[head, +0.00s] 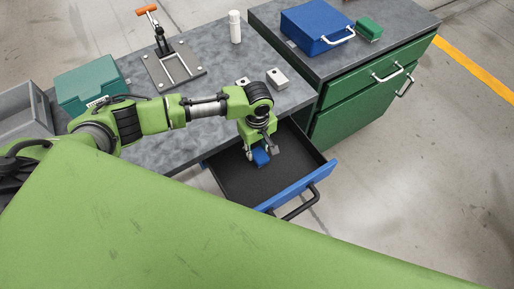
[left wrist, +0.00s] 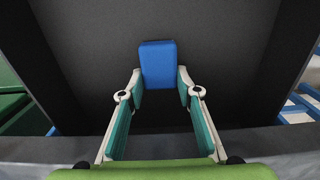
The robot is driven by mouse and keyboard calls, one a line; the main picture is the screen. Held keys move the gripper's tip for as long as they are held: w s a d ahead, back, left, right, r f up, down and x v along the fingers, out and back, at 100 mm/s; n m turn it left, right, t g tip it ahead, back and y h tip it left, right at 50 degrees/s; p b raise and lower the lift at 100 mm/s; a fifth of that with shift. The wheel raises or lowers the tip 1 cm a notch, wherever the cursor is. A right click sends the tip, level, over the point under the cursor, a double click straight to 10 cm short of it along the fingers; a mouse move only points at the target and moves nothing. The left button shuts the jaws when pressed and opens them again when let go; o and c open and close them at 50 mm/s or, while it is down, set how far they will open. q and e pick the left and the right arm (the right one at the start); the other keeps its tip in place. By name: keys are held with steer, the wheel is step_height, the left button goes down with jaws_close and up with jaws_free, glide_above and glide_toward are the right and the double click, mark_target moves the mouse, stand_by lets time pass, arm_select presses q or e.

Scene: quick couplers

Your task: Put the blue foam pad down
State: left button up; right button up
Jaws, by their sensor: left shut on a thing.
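The blue foam pad (head: 261,157) is in my left gripper (head: 257,153), inside or just above the open drawer (head: 295,146) with a dark floor and a blue front. In the left wrist view the blue foam pad (left wrist: 158,64) sits between the fingertips of my left gripper (left wrist: 160,82), which is shut on it. Dark drawer floor shows beyond the pad. I cannot tell whether the pad touches the floor. My right gripper is in neither view.
The grey worktop holds a teal box (head: 92,83), a toggle clamp on a plate (head: 174,66), a white bottle (head: 235,27) and small metal blocks (head: 278,78). A blue case (head: 316,27) and green block (head: 369,29) stand on the green cabinet (head: 345,108). The drawer's right part is clear.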

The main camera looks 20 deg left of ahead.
mark_target(257, 151)
arm_select(q)
steer(key=o, duration=1.2)
steer(key=shift+f, duration=0.1)
steer(key=shift+o, duration=0.2)
step_height(257, 151, up, 12)
